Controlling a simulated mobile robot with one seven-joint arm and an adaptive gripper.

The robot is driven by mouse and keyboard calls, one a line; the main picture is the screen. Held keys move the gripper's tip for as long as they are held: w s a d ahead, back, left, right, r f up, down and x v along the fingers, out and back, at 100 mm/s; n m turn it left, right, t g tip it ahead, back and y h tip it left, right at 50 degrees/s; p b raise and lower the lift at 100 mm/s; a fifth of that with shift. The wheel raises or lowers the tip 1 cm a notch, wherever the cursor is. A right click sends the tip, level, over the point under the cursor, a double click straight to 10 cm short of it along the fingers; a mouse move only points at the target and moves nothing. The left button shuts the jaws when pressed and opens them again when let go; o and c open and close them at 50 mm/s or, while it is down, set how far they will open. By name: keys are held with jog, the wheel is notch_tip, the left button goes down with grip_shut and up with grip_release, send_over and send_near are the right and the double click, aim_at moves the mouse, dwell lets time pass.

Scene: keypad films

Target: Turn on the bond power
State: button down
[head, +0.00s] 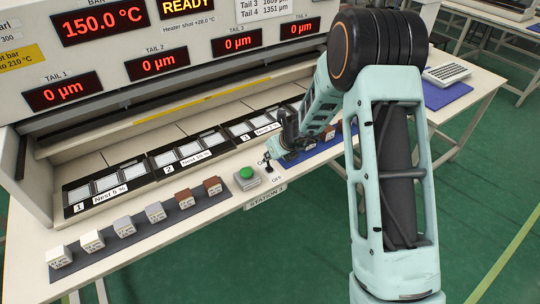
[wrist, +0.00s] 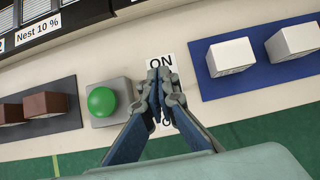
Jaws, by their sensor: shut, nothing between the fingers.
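The power switch (head: 268,162) is a small dark lever on a white ON/OFF label at the bench's front edge, right of the green button. In the wrist view, the ON end of the label (wrist: 160,62) shows just beyond my fingertips. Its other end is mostly covered by my fingers. My gripper (wrist: 160,76) is shut and empty, pointing down over the label. In the head view my gripper (head: 276,150) is low beside the switch. I cannot tell whether it touches the lever or which way the lever leans.
A green button (wrist: 102,101) on a grey box (head: 247,178) stands close left of my gripper. A blue mat (wrist: 262,72) with white blocks lies close right. A dark strip (head: 140,236) with several blocks lies left. Labelled nests (head: 123,180) line the machine behind.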

jog(key=shift+r+p, duration=0.7)
jog(key=shift+r, duration=0.15)
jog(key=shift+s+d, duration=0.1)
jog(key=shift+d, duration=0.05)
